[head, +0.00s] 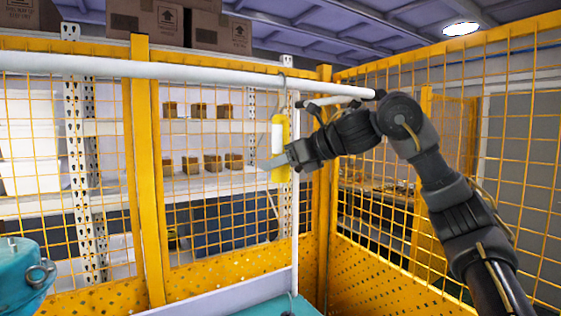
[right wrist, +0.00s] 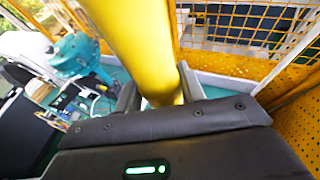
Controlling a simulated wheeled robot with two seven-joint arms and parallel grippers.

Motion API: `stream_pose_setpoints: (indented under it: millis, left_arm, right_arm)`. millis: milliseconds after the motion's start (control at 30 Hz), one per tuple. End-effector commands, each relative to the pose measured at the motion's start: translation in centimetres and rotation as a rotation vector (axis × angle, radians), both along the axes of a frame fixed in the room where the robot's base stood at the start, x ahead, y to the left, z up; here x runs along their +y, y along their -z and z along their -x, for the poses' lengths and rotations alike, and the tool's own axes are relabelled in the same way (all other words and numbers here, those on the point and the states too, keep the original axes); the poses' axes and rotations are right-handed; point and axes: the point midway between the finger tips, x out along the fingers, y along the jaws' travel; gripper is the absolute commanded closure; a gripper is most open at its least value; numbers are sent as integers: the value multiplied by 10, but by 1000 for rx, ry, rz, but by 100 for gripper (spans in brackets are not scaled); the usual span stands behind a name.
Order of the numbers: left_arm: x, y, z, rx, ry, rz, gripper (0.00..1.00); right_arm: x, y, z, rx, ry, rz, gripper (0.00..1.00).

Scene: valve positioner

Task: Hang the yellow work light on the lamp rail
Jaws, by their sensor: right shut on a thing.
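The yellow work light (head: 280,150) is upright in the head view, with a white lamp face and a thin hook at its top. The hook reaches up to the white lamp rail (head: 180,70), at the rail's right part; whether it bears on the rail I cannot tell. My right gripper (head: 272,163) is shut on the light's yellow body. In the right wrist view the yellow body (right wrist: 135,45) runs between the two fingers (right wrist: 155,95). My left gripper is not in view.
A yellow mesh fence (head: 215,190) stands behind the rail, with shelves and small boxes beyond. A white post (head: 295,200) stands just right of the light. A teal valve body (head: 22,280) is at the lower left.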

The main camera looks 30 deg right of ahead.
Motion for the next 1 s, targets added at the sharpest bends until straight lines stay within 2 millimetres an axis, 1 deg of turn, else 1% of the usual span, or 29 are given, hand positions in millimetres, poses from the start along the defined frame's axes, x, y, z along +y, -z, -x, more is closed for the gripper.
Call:
stream_pose_setpoints:
  millis: [367, 400, 567, 867, 1000]
  left_arm:
    - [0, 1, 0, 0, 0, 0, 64]
    - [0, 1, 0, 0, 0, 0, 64]
    - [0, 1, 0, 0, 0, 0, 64]
    - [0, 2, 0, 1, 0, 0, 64]
    - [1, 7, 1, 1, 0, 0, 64]
  right_arm:
    - [0, 1, 0, -2, 0, -1, 90]
    - [0, 1, 0, -2, 0, -1, 56]
    - [0, 1, 0, -2, 0, -1, 35]
    - [-1, 1, 2, 0, 0, 0, 35]
    - [-7, -4, 14, -6, 1, 0, 35]
